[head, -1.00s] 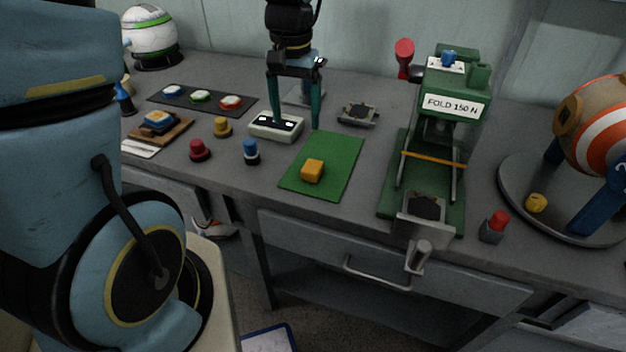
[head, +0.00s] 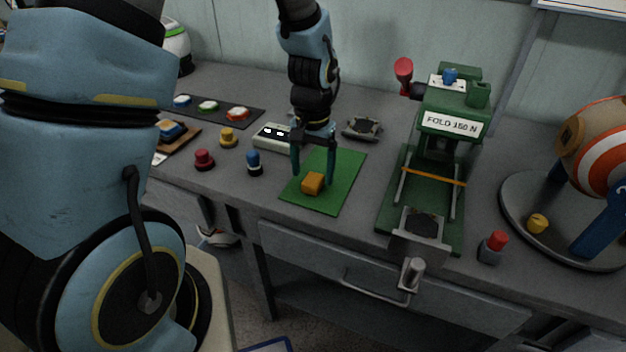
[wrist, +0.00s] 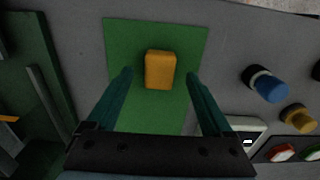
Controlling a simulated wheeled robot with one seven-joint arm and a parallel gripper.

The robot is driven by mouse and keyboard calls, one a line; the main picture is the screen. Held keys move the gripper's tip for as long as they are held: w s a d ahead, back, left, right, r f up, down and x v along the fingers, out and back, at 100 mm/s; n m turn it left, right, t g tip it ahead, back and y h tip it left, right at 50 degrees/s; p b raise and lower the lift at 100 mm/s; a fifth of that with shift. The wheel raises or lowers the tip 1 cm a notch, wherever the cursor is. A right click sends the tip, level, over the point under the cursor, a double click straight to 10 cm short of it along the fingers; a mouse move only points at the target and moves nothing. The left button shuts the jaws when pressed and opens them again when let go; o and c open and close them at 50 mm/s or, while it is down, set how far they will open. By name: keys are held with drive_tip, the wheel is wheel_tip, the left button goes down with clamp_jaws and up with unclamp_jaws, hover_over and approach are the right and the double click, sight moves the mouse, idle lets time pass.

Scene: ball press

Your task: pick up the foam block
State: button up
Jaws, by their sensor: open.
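The foam block is a small orange-yellow block (head: 313,183) lying on a green mat (head: 341,172) on the workbench. In the wrist view the block (wrist: 160,70) shows at the upper middle, on the green mat (wrist: 120,38). My gripper (head: 312,180) is open, its two dark teal fingers pointing down over the mat around the block's place. In the wrist view the fingertips (wrist: 159,74) lie to the left and right of the block, with a gap on each side. Nothing is held. How high the fingertips are above the mat is hard to tell.
A green press (head: 440,135) stands right of the mat, with a red-topped peg (head: 493,247) in front. A white device with a display (head: 272,137) and a blue peg (head: 254,162) are close on the left. A dark cradle (head: 362,128) lies behind.

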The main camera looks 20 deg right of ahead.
drive_tip(key=shift+f, duration=0.8)
clamp_jaws()
